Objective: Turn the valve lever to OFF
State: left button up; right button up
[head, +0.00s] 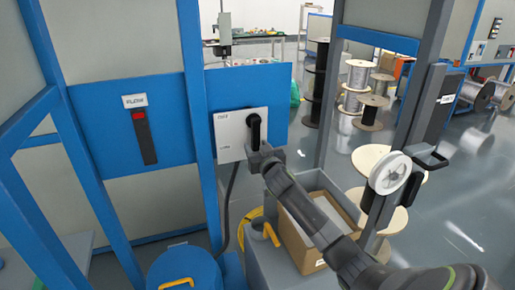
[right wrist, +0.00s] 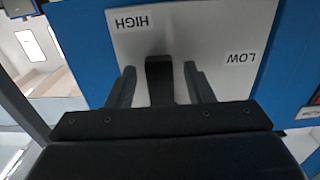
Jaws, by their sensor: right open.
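A black lever (head: 254,130) sits on a white plate (head: 229,138) on a blue panel. In the head view it points roughly up and down. The right wrist view shows the plate (right wrist: 210,25) upside down, with the labels HIGH and LOW; I read no OFF on it. There the lever (right wrist: 159,80) stands between the two fingers of my right gripper (right wrist: 159,68), with gaps on both sides. The gripper is open. In the head view my right gripper (head: 262,150) is at the lever's lower end. My left gripper is not in view.
A second blue panel on the left has a FLOW label (head: 134,101) and a black strip (head: 145,138) with a red mark. A blue post (head: 196,110) stands between the panels. Below are a cardboard box (head: 312,232), an orange handle (head: 271,235) and a blue drum (head: 185,268).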

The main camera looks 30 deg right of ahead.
grip_shut()
dwell(0.3)
